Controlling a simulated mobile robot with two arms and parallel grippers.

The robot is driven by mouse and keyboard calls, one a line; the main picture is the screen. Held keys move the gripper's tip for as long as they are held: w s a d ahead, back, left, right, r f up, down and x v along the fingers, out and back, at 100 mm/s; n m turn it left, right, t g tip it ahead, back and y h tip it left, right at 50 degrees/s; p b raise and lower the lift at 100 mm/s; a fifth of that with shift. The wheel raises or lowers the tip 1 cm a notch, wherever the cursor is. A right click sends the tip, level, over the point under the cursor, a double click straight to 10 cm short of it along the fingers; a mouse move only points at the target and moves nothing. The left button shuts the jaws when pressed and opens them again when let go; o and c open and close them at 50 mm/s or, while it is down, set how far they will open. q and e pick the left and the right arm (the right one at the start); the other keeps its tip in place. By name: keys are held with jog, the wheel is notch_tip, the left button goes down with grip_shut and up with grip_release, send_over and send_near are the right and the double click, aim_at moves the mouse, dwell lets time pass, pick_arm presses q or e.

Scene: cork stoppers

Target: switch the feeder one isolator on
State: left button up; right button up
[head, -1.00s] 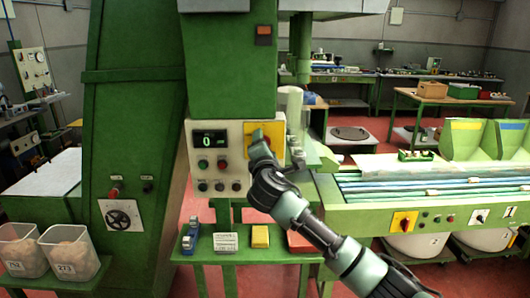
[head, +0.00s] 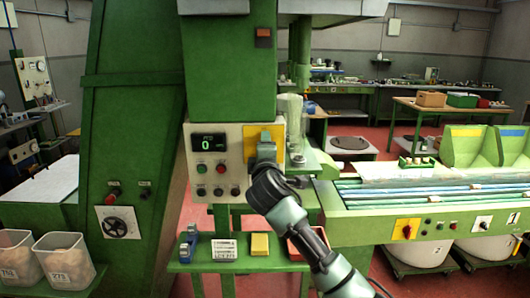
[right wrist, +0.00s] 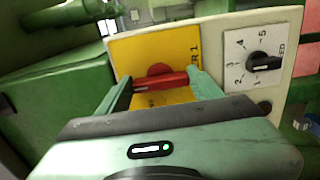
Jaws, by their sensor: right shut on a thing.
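The isolator is a red rotary handle (right wrist: 160,82) on a yellow plate (right wrist: 183,50) whose visible lettering ends in "R 1". In the head view the yellow plate (head: 264,132) is at the right of the pale control panel (head: 205,128), and my gripper hides the handle. My right gripper (head: 263,153) reaches the plate from below. In the right wrist view its two fingers (right wrist: 161,88) are at the two ends of the red bar, shut on it. The handle's on and off marks cannot be read. My left gripper is not in view.
A black selector dial (right wrist: 264,62) with numbers sits beside the plate. The panel also has a display reading 0 (head: 208,143) and several buttons. Another red-on-yellow switch (head: 406,229) is on the conveyor front. A shelf (head: 240,266) with small boxes lies below the panel.

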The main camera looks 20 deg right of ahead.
jog(key=shift+f, duration=0.1)
jog(key=o, duration=1.4)
jog(key=shift+c, duration=0.2)
jog(key=shift+s, duration=0.1)
jog(key=b+v, duration=0.2)
jog(key=v, duration=0.5)
jog(key=shift+s, duration=0.35)
jog(key=shift+a, duration=0.1)
